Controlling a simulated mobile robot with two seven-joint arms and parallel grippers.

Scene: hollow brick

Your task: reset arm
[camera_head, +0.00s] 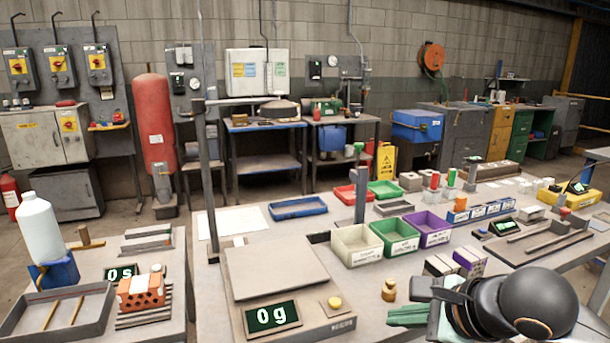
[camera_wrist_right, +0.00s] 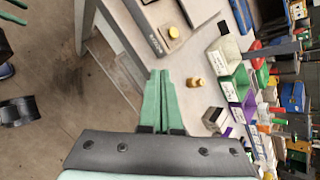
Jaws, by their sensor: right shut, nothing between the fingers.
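My right gripper (camera_head: 398,316) comes in at the lower right of the head view, low by the table's front edge. Its green fingers are together and hold nothing; they also show closed in the right wrist view (camera_wrist_right: 161,76). The dark rounded wrist of my right arm (camera_head: 520,303) covers part of the table's front right. My left gripper does not show in the head view. An orange hollow brick (camera_head: 141,291) lies on the left bench, well away from my right gripper.
A scale (camera_head: 280,268) reading 0 g stands left of my right gripper. A brass weight (camera_head: 389,290) stands just behind the fingers. White, green (camera_head: 395,236) and purple bins stand farther back. A white bottle (camera_head: 39,228) stands on the left bench.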

